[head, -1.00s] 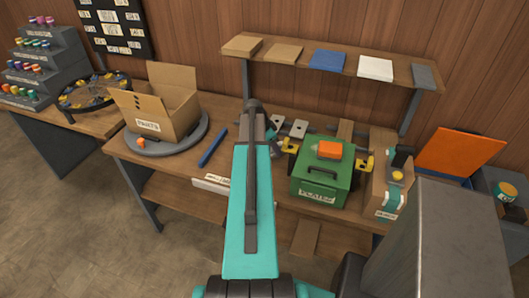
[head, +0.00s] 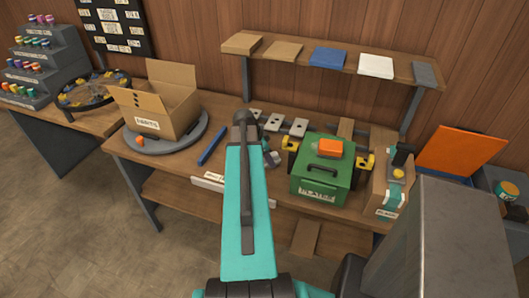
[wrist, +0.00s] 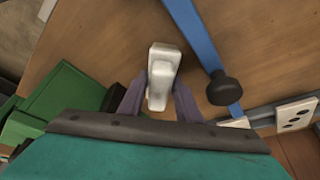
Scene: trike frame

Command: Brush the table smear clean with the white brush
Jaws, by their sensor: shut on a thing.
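My gripper (wrist: 159,100) is shut on the white brush (wrist: 162,62) in the wrist view. The brush sits between the two purple-grey fingers, over bare wooden tabletop (wrist: 115,45). I cannot tell whether its far end touches the table. In the head view my teal arm covers most of the gripper and the brush; only a grey part of the wrist shows right of the arm. I cannot make out the smear in either view.
A blue bar (head: 212,145) lies left of my arm, and a green box (head: 322,172) with an orange block (head: 329,147) stands right. Metal plates (head: 298,126) lie behind. A cardboard box (head: 160,105) stands on a grey turntable (head: 150,147). A shelf (head: 300,57) overhangs the back.

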